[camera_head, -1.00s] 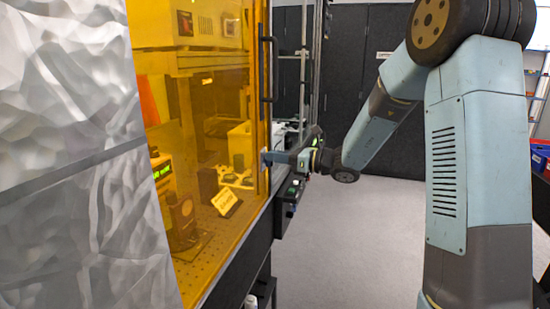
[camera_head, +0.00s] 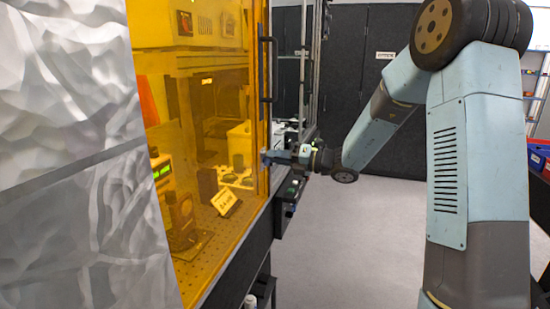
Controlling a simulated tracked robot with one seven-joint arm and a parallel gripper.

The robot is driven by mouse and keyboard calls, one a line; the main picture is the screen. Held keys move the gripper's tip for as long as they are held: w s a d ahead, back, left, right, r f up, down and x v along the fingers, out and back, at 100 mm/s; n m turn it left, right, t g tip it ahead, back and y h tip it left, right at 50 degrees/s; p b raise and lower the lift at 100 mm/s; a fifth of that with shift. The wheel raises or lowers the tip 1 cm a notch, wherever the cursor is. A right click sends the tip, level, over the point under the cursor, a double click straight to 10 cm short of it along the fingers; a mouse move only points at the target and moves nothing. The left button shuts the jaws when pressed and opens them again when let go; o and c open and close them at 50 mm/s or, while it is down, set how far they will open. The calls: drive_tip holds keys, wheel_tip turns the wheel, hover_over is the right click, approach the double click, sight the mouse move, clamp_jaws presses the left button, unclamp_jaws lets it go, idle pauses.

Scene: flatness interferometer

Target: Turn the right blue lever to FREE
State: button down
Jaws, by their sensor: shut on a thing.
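My gripper (camera_head: 275,157) is at the end of my outstretched arm, at the right front edge of the amber enclosure (camera_head: 205,60). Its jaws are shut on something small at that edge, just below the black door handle. A small blue-grey patch shows at the fingertips; it may be the right blue lever, but it is too small to tell lever from finger. The lever's angle and any FREE marking cannot be read from here.
A vertical black handle (camera_head: 267,70) stands on the enclosure's edge just above my gripper. A small dark box (camera_head: 288,190) with green parts hangs below it. Inside the amber panel is a tilted label card (camera_head: 225,202). Crumpled silver sheeting (camera_head: 75,160) fills the left. The grey floor (camera_head: 370,240) is clear.

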drive_tip(key=m, duration=0.3)
drive_tip(key=f+m, duration=0.1)
drive_tip(key=m, duration=0.1)
drive_tip(key=shift+w+d, duration=0.25)
drive_tip(key=shift+m, duration=0.4)
drive_tip(key=c, duration=1.5)
unclamp_jaws()
drive_tip(key=shift+f, duration=0.1)
drive_tip(key=shift+o, duration=1.4)
drive_tip(key=shift+a, duration=0.1)
drive_tip(key=v, duration=1.4)
drive_tip(key=shift+a, duration=0.1)
